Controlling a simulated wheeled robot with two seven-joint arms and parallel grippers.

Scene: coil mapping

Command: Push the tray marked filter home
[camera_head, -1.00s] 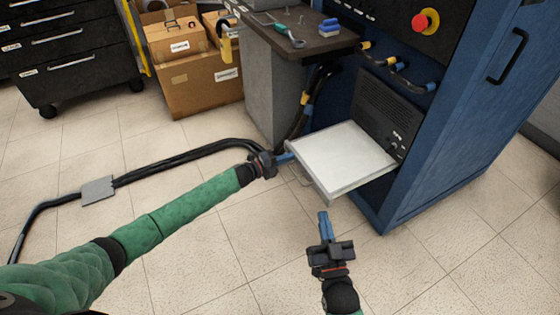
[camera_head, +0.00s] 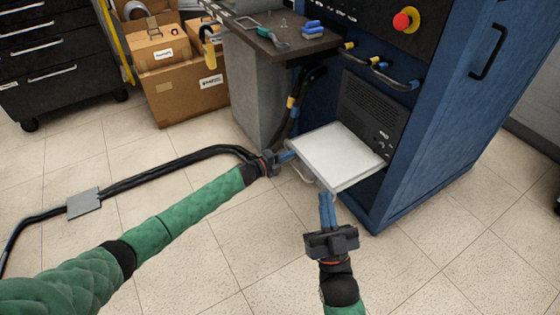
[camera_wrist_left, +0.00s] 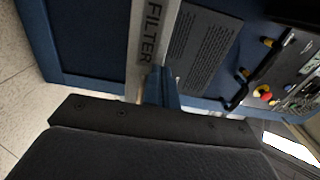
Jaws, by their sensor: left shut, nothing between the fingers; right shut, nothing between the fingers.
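The filter tray (camera_head: 338,152) is a flat pale grey tray sticking out of the blue cabinet below a dark vented panel. Its front edge carries the word FILTER in the left wrist view (camera_wrist_left: 150,40). My left gripper (camera_head: 290,156) is shut and empty, with its blue fingertips at the left part of the tray's front edge. Its fingers also show over the tray front in the left wrist view (camera_wrist_left: 160,85); whether they touch is unclear. My right gripper (camera_head: 326,198) is shut and empty, its tips close to the tray's near front corner.
The blue cabinet (camera_head: 440,130) has a red emergency button (camera_head: 405,20) and cables (camera_head: 390,75) above the tray. A side bench (camera_head: 275,40) with tools stands left of it. Black floor cables with a grey plate (camera_head: 84,202) lie to the left. Cardboard boxes (camera_head: 190,90) stand behind.

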